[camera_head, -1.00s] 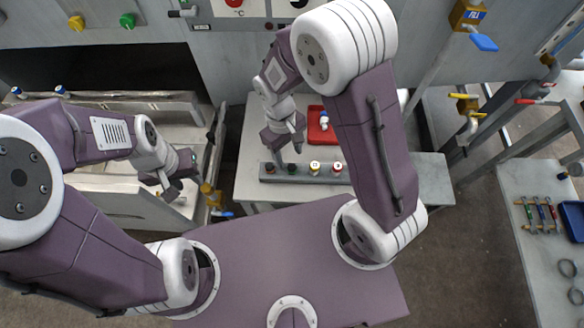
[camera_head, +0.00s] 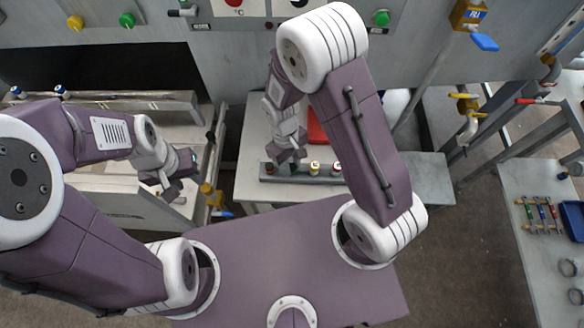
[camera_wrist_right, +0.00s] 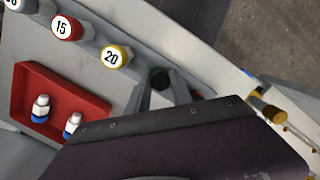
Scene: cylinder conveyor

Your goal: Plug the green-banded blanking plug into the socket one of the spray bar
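My right gripper (camera_head: 291,157) is lowered over a grey holder bar (camera_head: 325,180) on the middle table. In the right wrist view its fingers (camera_wrist_right: 162,92) stand on either side of a dark green-topped plug (camera_wrist_right: 160,78), with a gap between them. I cannot tell whether they touch it. Its band is not visible. Further along the bar are a yellow-banded cap marked 20 (camera_wrist_right: 117,57) and a red one marked 15 (camera_wrist_right: 65,27). My left gripper (camera_head: 172,192) hangs at the left by the pale bench; its opening is unclear. I cannot identify the spray bar with certainty.
A red tray (camera_wrist_right: 80,93) with two blue-banded white-topped pieces lies behind the bar. A pale bench (camera_head: 120,185) stands at the left. A yellow valve with a blue handle (camera_head: 484,42) is at the upper right, and a side table (camera_head: 530,265) is at the far right.

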